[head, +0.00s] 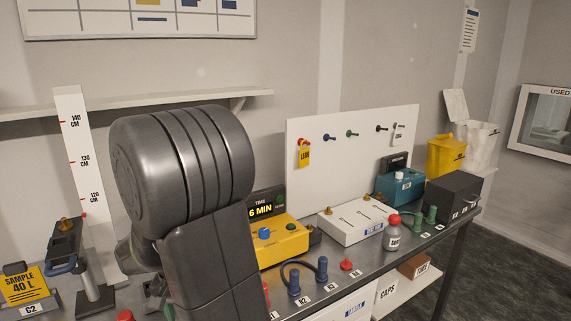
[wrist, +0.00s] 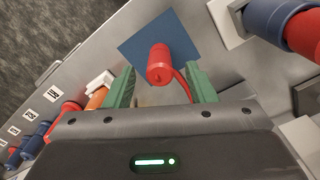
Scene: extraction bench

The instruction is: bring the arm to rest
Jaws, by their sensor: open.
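My gripper (wrist: 160,86) shows in the wrist view with two green fingers spread apart. The jaws are open and nothing is clamped between them. A red cylindrical plug (wrist: 160,65) with a red cable lies on or stands over a blue square (wrist: 126,47), in line with the gap between the fingers. I cannot tell how far below the fingertips it is. In the head view my grey arm (head: 185,170) rises in front of the bench at left of centre, and the gripper itself is hidden there.
A blue and red cylindrical part (wrist: 277,22) is at the upper right of the wrist view. On the bench are a yellow timer box (head: 282,244), blue plugs (head: 321,268), a white switch box (head: 355,222), a grey bottle (head: 392,238) and a black box (head: 452,192). A height post (head: 85,160) stands left.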

